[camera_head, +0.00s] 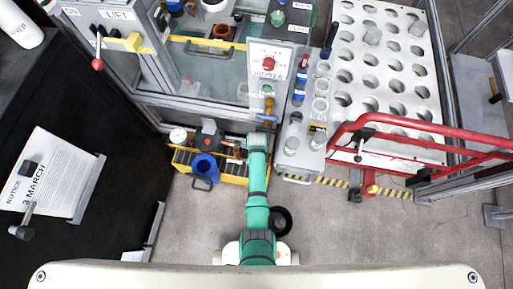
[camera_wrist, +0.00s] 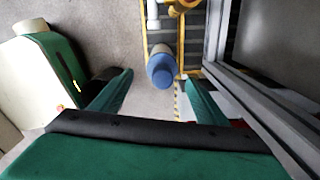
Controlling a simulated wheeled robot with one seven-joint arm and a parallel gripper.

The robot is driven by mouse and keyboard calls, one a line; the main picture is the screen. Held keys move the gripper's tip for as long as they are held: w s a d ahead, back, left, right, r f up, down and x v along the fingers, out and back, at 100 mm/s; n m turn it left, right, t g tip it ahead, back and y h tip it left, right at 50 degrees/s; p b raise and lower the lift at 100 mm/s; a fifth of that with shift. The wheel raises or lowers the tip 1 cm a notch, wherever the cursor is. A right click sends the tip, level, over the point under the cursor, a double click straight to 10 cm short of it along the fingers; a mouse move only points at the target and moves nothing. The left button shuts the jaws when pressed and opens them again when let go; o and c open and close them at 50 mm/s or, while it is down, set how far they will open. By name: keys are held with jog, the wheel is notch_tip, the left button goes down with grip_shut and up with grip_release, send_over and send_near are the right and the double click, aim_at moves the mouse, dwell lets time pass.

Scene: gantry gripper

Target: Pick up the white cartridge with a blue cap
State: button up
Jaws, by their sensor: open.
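A narrow grey rack (camera_head: 306,135) right of my arm holds several small cylinders. My gripper, at the far end of my green arm, is hard to make out in the head view. In the wrist view my gripper (camera_wrist: 158,92) is open, its two green fingers wide apart with nothing between them. A blue cylinder (camera_wrist: 161,69) lies beyond the fingertips.
A white perforated board (camera_head: 390,65) and a red rail (camera_head: 430,130) are on the right. A glass-topped cabinet (camera_head: 215,75) stands behind. Grey floor (camera_head: 340,230) is clear at lower right.

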jog(key=shift+w+a+f, duration=0.1)
jog(key=shift+f, duration=1.7)
jog(key=shift+w+a+f, duration=0.1)
jog(key=shift+f, duration=1.65)
jog(key=c, duration=1)
